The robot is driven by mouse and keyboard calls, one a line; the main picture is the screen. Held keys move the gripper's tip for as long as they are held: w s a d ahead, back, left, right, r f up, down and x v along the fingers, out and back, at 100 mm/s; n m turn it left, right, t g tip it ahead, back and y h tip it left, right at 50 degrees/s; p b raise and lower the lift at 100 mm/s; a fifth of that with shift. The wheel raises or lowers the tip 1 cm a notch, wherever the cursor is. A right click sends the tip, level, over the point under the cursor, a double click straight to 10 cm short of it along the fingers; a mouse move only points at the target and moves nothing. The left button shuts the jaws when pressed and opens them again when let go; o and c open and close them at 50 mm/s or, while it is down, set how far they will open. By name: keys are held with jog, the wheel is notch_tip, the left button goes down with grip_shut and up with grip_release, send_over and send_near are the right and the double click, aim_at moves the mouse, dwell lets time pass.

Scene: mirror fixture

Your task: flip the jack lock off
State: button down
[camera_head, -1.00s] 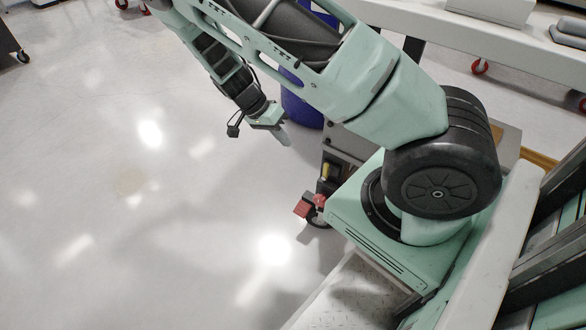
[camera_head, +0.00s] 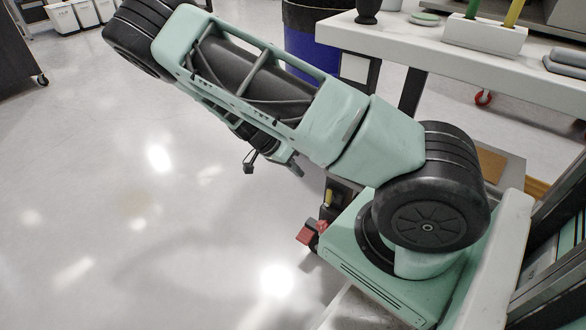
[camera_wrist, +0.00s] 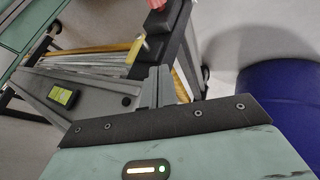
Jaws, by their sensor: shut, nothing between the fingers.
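A small red part (camera_head: 307,234) sticks out low on a dark cart beside my base, with a small yellow part (camera_head: 328,197) just above it. In the wrist view a red part (camera_wrist: 137,14) shows at the top edge beside a black block, and a yellow strip (camera_wrist: 134,50) stands below it. I cannot tell for sure which of these is the jack lock. My gripper (camera_head: 298,171) is above and slightly left of the red part in the head view, apart from it. In the wrist view my gripper (camera_wrist: 157,72) is shut and empty, its fingertips below the black block.
The wrist view shows the cart's grey frame with a yellow-green label (camera_wrist: 62,95). A blue bin (camera_wrist: 275,90) stands at the right; it also shows behind my arm (camera_head: 301,50). A white table (camera_head: 440,55) stands behind. The floor at the left is open.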

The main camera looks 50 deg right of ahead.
aim_at(328, 198)
jog(key=s+d+f+b, duration=0.2)
jog(key=s+f, duration=0.2)
jog(key=s, duration=0.2)
jog(key=shift+s+d+f, duration=0.2)
jog(key=shift+d+f, duration=0.05)
jog(key=shift+d, duration=0.05)
jog(key=shift+r, duration=0.1)
